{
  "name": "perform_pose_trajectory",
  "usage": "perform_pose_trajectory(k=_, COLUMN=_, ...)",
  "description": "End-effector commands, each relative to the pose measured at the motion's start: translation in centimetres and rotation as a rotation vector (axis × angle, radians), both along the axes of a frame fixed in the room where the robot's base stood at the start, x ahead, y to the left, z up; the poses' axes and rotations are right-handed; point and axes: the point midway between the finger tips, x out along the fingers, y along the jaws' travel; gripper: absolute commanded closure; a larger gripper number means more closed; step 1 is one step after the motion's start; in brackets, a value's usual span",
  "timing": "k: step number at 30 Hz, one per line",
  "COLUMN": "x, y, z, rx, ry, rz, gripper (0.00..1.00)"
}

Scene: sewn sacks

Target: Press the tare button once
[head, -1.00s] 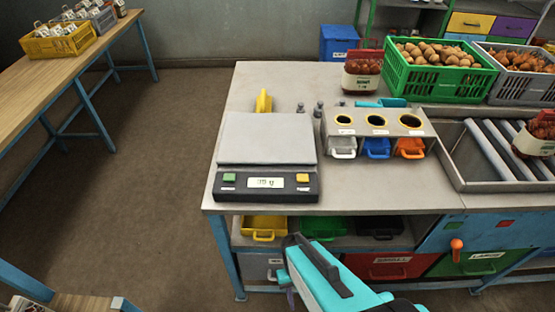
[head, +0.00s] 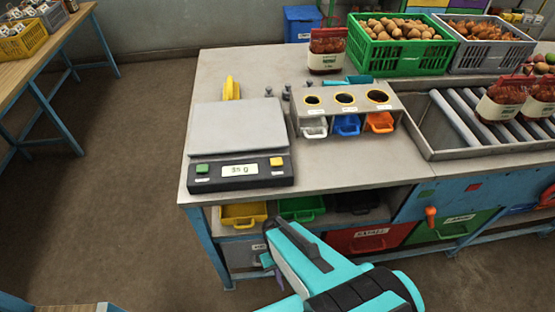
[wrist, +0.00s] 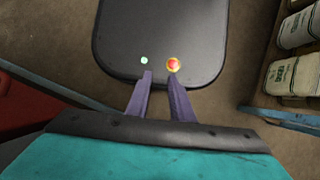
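The grey scale (head: 238,130) stands on the near left part of the bench, its plate empty. Its dark front panel carries a green button (head: 202,168) on the left, a lit display (head: 240,170) that seems to read 35 g, and a yellow button (head: 276,162) on the right. The button labels are too small to read. My gripper (head: 268,262) is low in front of the bench, below and apart from the scale. In the wrist view its two purple fingers (wrist: 160,73) stand apart with nothing between them; the scale is not in that view.
A sorting stand (head: 345,100) with three holes and small drawers is right of the scale. A yellow object (head: 231,88) lies behind it. A roller tray (head: 480,120) and a green crate (head: 400,45) are farther right. Bare benchtop (head: 330,165) lies right of the scale.

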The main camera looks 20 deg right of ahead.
Motion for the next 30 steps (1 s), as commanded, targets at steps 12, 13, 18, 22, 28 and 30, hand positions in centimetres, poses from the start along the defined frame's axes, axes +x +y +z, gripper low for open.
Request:
perform_pose_trajectory(k=12, x=0.00, y=0.00, z=0.00, rx=0.000, ry=0.000, rz=0.000, gripper=1.00)
perform_pose_trajectory(k=13, x=0.00, y=0.00, z=0.00, rx=0.000, ry=0.000, rz=0.000, gripper=1.00)
perform_pose_trajectory(k=18, x=0.00, y=0.00, z=0.00, rx=0.000, ry=0.000, rz=0.000, gripper=1.00)
perform_pose_trajectory(k=22, x=0.00, y=0.00, z=0.00, rx=0.000, ry=0.000, rz=0.000, gripper=1.00)
perform_pose_trajectory(k=28, x=0.00, y=0.00, z=0.00, rx=0.000, ry=0.000, rz=0.000, gripper=1.00)
perform_pose_trajectory(k=30, x=0.00, y=0.00, z=0.00, rx=0.000, ry=0.000, rz=0.000, gripper=1.00)
